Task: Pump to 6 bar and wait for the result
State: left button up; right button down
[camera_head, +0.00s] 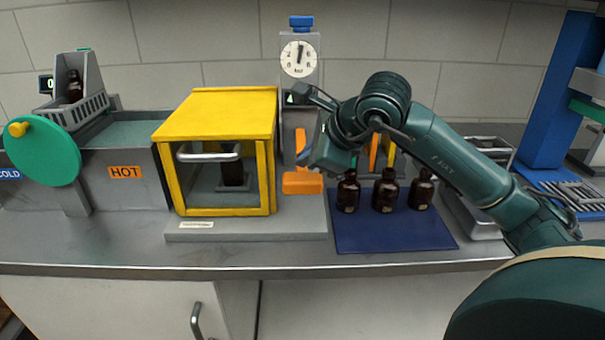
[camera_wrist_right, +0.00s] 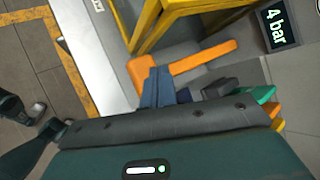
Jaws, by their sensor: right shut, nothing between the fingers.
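The yellow pressure chamber (camera_head: 215,110) stands on a grey base with its front door closed; a dark bottle (camera_head: 232,173) shows inside. Behind it, a round dial gauge (camera_head: 299,59) has its needle near upright. In the right wrist view a display (camera_wrist_right: 278,27) reads "4 bar". The orange pump handle (camera_head: 302,183) is low in front of the gauge column; it also shows in the right wrist view (camera_wrist_right: 200,62). My right gripper (camera_wrist_right: 158,88) is shut and empty, its blue fingertips close by the handle's wide end; contact is unclear. My left gripper is not seen.
Several amber bottles (camera_head: 384,194) stand on a blue mat (camera_head: 395,235) to the right of the handle, below my right arm. At left are a green wheel (camera_head: 44,150), a bath marked HOT (camera_head: 125,172) and a rack with a bottle (camera_head: 74,88). The counter's front strip is clear.

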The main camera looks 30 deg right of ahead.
jog(key=shift+r+p, duration=1.5)
jog(key=shift+r, duration=0.75)
jog(key=shift+f, duration=0.1)
